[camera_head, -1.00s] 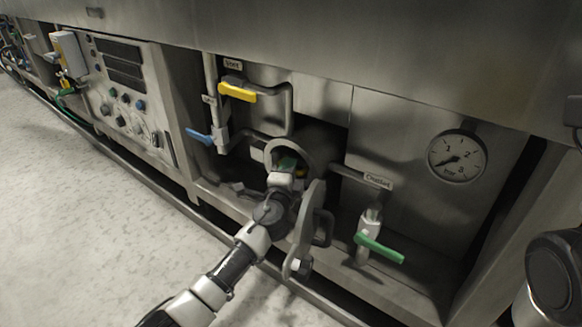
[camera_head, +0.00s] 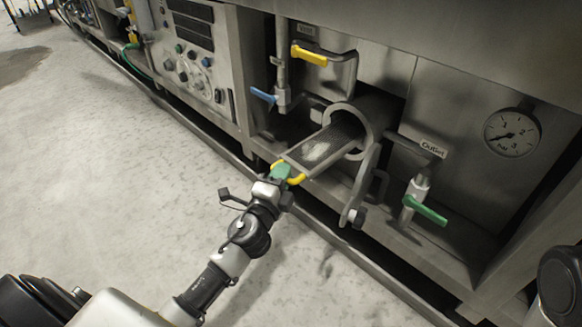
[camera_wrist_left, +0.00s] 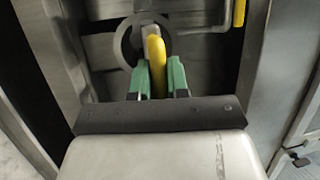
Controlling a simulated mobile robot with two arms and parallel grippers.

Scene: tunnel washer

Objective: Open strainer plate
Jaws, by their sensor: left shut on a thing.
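The strainer plate (camera_head: 316,153) is a long grey tray-like piece that sticks out of a round pipe opening (camera_head: 366,122) in the machine's lower recess. Its yellow handle (camera_head: 297,180) is at the near end. My left gripper (camera_head: 281,171) is shut on this handle, with green fingertips on it. In the left wrist view the yellow handle (camera_wrist_left: 155,62) stands between the green fingers of the left gripper (camera_wrist_left: 160,78), with the round opening behind. The plate's far end is hidden inside the pipe. My right gripper is not in view.
The round cover (camera_head: 361,186) hangs swung open right of the opening. A blue valve handle (camera_head: 263,96), a yellow one (camera_head: 309,56) and a green one (camera_head: 426,209) surround the recess. A pressure gauge (camera_head: 512,133) is at right. The floor in front is clear.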

